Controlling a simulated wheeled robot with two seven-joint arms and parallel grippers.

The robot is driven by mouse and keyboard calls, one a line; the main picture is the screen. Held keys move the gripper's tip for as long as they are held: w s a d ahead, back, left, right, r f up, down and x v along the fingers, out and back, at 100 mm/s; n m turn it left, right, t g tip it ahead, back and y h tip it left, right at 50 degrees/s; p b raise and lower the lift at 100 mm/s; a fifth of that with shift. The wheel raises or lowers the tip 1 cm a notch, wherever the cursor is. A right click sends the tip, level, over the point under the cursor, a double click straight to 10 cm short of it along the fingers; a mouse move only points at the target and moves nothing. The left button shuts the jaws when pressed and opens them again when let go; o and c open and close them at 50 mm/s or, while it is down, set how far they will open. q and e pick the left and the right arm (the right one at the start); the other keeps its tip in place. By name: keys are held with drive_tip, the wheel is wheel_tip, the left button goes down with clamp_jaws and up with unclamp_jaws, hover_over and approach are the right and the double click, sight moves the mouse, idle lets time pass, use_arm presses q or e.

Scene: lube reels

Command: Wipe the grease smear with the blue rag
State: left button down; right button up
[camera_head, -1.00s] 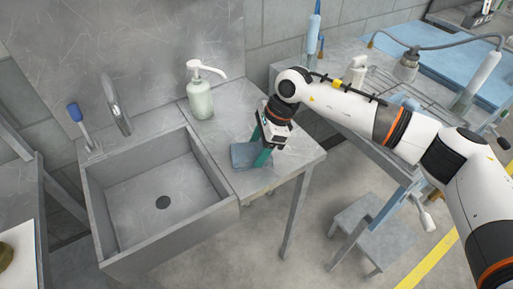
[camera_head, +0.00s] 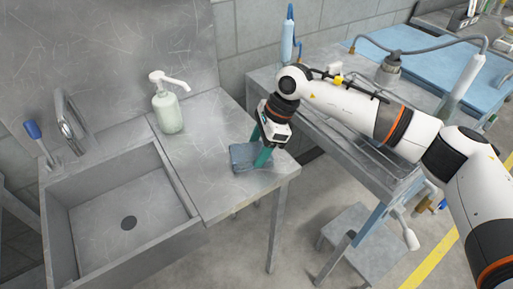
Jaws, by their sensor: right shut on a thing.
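The blue rag (camera_head: 243,157) is a folded blue-grey pad at the front right of the steel counter (camera_head: 202,150) beside the sink. My right gripper (camera_head: 262,150) points down with its teal fingers shut on the rag. The rag is at the counter surface; whether it presses on it I cannot tell. No grease smear can be clearly made out on the counter; it may be hidden under the rag or gripper. My left gripper is not in view.
A soap pump bottle (camera_head: 168,108) stands at the back of the counter. The sink (camera_head: 120,215) with a tap (camera_head: 70,120) and a blue-handled lever (camera_head: 38,135) lies left. A workbench (camera_head: 345,140) and a grey step stool (camera_head: 355,240) are at the right.

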wheel_tip(320, 180, up, 5)
drive_tip(key=shift+s+a+r+p, duration=0.1)
drive_tip(key=shift+s+a+p, duration=0.05)
drive_tip(key=shift+p, duration=0.6)
drive_tip(key=shift+r+p, duration=0.3)
drive_tip(key=shift+r, duration=0.35)
drive_tip(key=shift+r+p, duration=0.3)
drive_tip(key=shift+r, duration=0.55)
drive_tip(key=shift+f, duration=0.1)
